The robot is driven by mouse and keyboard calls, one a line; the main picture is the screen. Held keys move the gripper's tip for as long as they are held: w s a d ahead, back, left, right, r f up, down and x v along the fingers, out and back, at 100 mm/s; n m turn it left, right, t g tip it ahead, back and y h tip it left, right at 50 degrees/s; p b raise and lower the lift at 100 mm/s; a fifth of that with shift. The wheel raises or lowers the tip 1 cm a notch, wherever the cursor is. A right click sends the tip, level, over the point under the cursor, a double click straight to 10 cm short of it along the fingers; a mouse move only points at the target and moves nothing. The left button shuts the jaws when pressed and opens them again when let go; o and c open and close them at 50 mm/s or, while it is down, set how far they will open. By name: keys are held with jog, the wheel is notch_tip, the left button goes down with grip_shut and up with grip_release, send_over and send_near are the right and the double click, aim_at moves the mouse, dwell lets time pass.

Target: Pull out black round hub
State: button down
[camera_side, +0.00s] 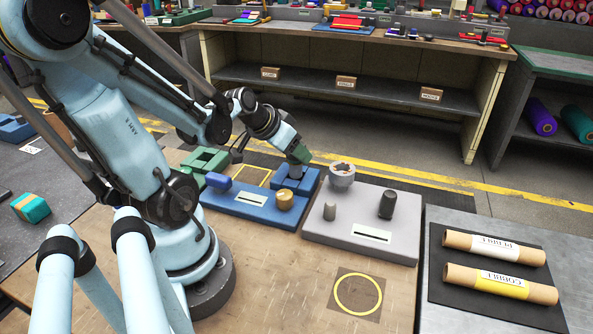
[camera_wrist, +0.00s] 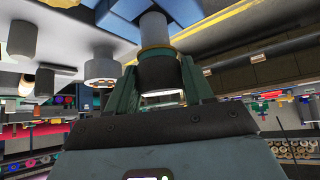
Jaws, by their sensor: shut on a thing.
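My gripper (camera_side: 297,155) is at the back right part of the blue board (camera_side: 240,207), pointing down. In the wrist view my gripper (camera_wrist: 160,72) has its green fingers on both sides of a black round hub (camera_wrist: 158,72) and is shut on it. A yellow band and a grey shaft adjoin the hub, on the side toward the blue board, which shows at the top of this view. The side view shows a grey post at my fingertips; my fingers hide most of the hub there. I cannot tell whether the hub is still seated.
A brass knob (camera_side: 285,200) stands on the blue board. A yellow ring mark (camera_side: 358,293) lies on clear table.

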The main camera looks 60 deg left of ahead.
jog(key=shift+r, duration=2.75)
